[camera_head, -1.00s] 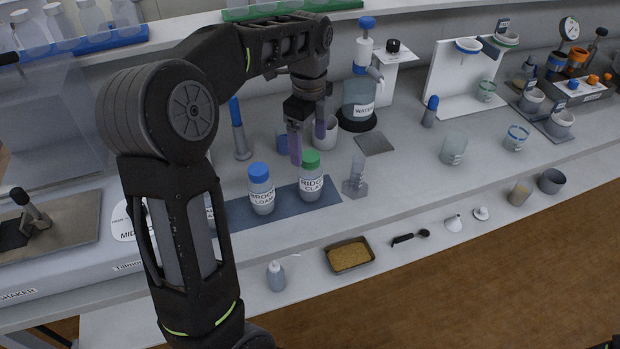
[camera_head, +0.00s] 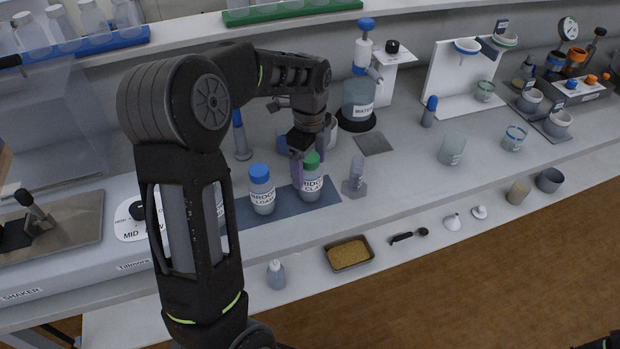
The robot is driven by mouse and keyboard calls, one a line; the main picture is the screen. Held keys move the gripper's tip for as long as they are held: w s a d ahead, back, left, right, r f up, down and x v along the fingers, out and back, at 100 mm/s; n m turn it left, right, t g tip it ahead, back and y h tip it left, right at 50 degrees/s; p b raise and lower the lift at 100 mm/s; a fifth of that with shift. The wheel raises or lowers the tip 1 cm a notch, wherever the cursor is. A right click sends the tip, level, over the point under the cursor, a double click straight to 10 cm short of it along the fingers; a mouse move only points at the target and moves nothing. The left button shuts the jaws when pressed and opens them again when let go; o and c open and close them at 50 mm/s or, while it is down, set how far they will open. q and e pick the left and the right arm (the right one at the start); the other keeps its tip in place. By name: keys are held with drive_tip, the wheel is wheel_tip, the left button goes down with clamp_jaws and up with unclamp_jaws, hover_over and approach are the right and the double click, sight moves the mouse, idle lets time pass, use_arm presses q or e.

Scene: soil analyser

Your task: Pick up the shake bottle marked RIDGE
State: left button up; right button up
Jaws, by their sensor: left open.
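The shake bottle marked RIDGE (camera_head: 312,186) has a green cap and a white label reading RIDGE CLAY, partly covered. It stands upright on the dark blue mat (camera_head: 330,196). My left gripper (camera_head: 308,168) is open and points down at this bottle, with its fingers around the height of the green cap. One purple finger shows just left of the cap; the other is mostly hidden. I cannot tell whether the fingers touch the bottle. The blue-capped bottle marked BROOK LOAM (camera_head: 262,190) stands close on the left.
A small clear stand (camera_head: 355,178) is close right of the RIDGE bottle. The water dispenser (camera_head: 358,98) stands behind. A tray of soil (camera_head: 349,254), a small dropper bottle (camera_head: 276,275) and a black scoop (camera_head: 407,236) lie in front on the lower ledge.

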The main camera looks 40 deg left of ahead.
use_arm(q)
drive_tip(key=shift+c, duration=0.2)
idle(0.4)
clamp_jaws()
idle(0.7)
